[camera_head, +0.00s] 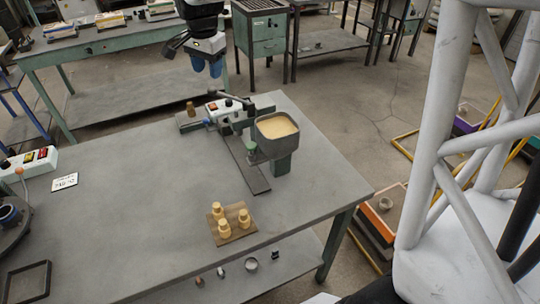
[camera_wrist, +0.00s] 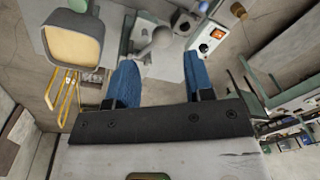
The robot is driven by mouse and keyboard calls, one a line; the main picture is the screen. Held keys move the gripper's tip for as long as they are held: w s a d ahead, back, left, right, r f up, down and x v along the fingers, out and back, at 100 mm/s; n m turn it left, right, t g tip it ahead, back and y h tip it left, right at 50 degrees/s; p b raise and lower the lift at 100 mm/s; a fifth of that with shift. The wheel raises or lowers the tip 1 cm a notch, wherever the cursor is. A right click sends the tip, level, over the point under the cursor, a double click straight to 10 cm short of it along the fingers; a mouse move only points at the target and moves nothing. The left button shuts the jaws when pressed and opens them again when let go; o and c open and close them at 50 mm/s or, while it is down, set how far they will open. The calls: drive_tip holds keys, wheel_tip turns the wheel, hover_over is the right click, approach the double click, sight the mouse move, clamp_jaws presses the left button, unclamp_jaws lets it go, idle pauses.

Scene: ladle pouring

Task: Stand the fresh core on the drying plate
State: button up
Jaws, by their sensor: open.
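My gripper (camera_head: 206,66) hangs above the back of the table, with its blue fingers apart. In the wrist view the gripper (camera_wrist: 162,80) is open and nothing is held between its fingers. A brown plate (camera_head: 243,235), apparently the drying plate, lies near the table's front edge. Three yellow cores stand on it, one of them a front core (camera_head: 223,229), and its front right part looks bare. A small brown cylinder (camera_head: 190,108) stands at the left end of the bench machine, below my gripper; I cannot tell whether it is the fresh core.
The bench machine (camera_head: 238,125) carries a tub (camera_head: 278,132) of yellow sand, also in the wrist view (camera_wrist: 72,43). A control box (camera_head: 27,162), a white card (camera_head: 64,181) and a black frame (camera_head: 27,281) are at the left. The table's middle is clear.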

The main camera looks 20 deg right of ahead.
drive_tip(key=s+d+f+n, duration=0.1)
drive_tip(key=s+n, duration=0.4)
drive_tip(key=s, duration=1.2)
drive_tip(key=s+d+f+n+t, duration=0.1)
drive_tip(key=s+f+n, duration=0.2)
drive_tip(key=s, duration=1.4)
drive_tip(key=n, duration=0.2)
drive_tip(key=shift+s+d+n, duration=0.15)
drive_tip(key=shift+s+n, duration=0.1)
drive_tip(key=shift+n, duration=0.15)
